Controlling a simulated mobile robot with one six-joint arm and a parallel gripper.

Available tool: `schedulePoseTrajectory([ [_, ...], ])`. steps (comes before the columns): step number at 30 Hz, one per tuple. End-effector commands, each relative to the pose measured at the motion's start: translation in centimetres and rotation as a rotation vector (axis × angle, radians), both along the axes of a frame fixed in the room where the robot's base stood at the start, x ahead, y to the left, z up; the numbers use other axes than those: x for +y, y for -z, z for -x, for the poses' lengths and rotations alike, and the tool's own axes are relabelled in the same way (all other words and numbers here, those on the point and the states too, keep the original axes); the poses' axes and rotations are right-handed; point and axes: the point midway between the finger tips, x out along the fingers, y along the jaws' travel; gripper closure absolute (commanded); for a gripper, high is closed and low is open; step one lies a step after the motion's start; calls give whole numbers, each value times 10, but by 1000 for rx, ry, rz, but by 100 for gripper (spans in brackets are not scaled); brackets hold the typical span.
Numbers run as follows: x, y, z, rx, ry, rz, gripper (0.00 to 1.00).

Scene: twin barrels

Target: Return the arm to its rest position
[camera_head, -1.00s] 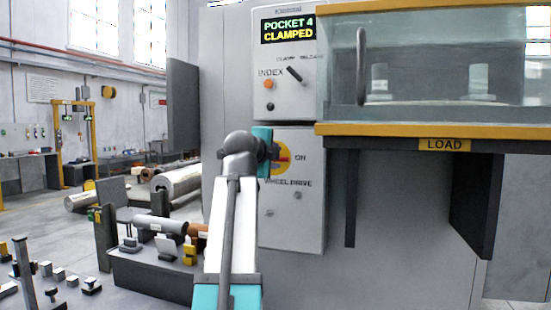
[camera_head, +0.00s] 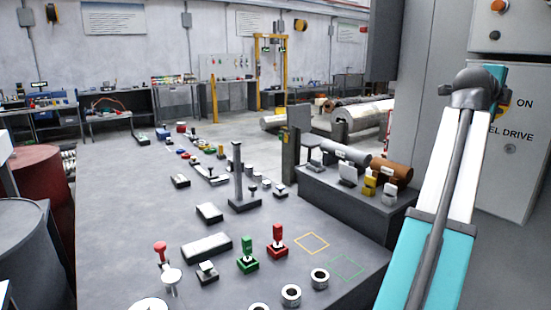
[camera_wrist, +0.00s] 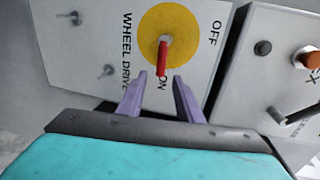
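My arm reaches up along the right side of the head view, with its wrist in front of the wheel drive panel (camera_head: 520,120). My gripper (camera_wrist: 160,80) shows in the wrist view with its two purple fingers spread apart and nothing between them. A red switch handle (camera_wrist: 162,57) on a yellow disc (camera_wrist: 178,28) lies just beyond the fingertips, pointing toward the ON label. I cannot tell the exact gap between fingers and handle. In the head view my gripper's fingers are hidden behind the wrist.
A grey table (camera_head: 130,220) with blocks, red and green posts and metal rings (camera_head: 320,278) fills the left and middle. A dark box (camera_head: 345,195) bearing grey and brown cylinders stands close left of my arm. Barrels (camera_head: 40,175) stand at far left.

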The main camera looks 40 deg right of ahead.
Motion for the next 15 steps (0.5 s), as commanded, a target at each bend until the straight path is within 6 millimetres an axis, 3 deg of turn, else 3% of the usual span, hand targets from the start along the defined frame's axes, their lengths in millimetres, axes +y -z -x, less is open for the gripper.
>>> schedulePoseTrajectory([
  [6, -28, 5, 3, 1, 2, -1, 68],
  [15, -47, 10, 5, 1, 1, -2, 68],
])
